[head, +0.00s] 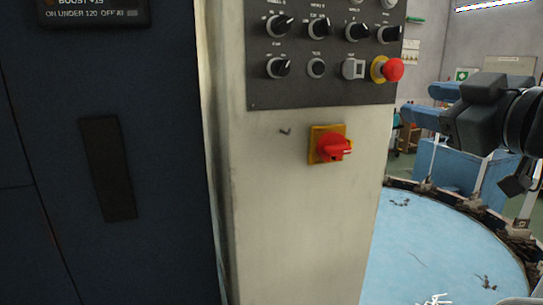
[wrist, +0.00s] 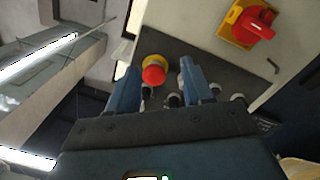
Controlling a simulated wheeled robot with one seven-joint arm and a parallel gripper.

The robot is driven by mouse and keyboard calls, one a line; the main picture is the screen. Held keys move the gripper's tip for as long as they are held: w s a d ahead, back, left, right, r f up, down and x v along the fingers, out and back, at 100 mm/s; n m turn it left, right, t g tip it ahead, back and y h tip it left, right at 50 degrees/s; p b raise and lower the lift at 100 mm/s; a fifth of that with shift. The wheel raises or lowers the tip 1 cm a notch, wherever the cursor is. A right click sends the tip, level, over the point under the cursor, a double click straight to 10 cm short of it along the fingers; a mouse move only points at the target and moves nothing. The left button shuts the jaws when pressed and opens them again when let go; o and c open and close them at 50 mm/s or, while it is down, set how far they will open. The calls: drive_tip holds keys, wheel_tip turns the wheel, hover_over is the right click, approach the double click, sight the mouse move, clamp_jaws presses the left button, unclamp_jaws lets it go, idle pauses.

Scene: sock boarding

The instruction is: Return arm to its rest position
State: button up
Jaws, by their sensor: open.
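My gripper (head: 420,102) is at the right of the head view, to the right of the control panel (head: 262,92). Its two blue fingers point left and stand apart, with nothing between them. In the wrist view, the open fingers (wrist: 158,68) reach towards the panel. A red emergency-stop button with a yellow collar (wrist: 154,70) appears between them, and I see no contact. That button (head: 393,69) is at the panel's lower right in the head view. The red rotary switch on a yellow plate (head: 330,146) is below the panel. It also shows in the wrist view (wrist: 250,24).
The beige cabinet (head: 290,210) bears the panel's several black knobs. A dark blue cabinet (head: 110,240) fills the left. A round light-blue surface (head: 430,245) with a dark rim and white posts lies below my gripper. A blue box-like block (head: 450,172) stands behind.

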drive_tip(key=s+f+m+h, duration=0.1)
drive_tip(key=s+f+m, duration=0.3)
drive_tip(key=f, duration=0.6)
drive_tip(key=s+f+m+g+h, duration=0.1)
drive_tip(key=s+f+h, duration=0.1)
drive_tip(key=s+f, duration=0.55)
drive_tip(key=s+f+m+h, duration=0.1)
drive_tip(key=s+f+m, duration=0.2)
drive_tip(key=f, duration=0.8)
drive_tip(key=s+a+f, duration=0.1)
drive_tip(key=s+f, duration=0.1)
drive_tip(key=s, duration=1.2)
drive_tip(key=s+a+f+m+g, duration=0.1)
drive_tip(key=s+f, duration=0.2)
drive_tip(key=s, duration=1.1)
drive_tip(key=shift+s+a+f+g+h, duration=0.15)
drive_tip(key=shift+s+f+g+h, duration=0.15)
drive_tip(key=shift+w+f, duration=0.1)
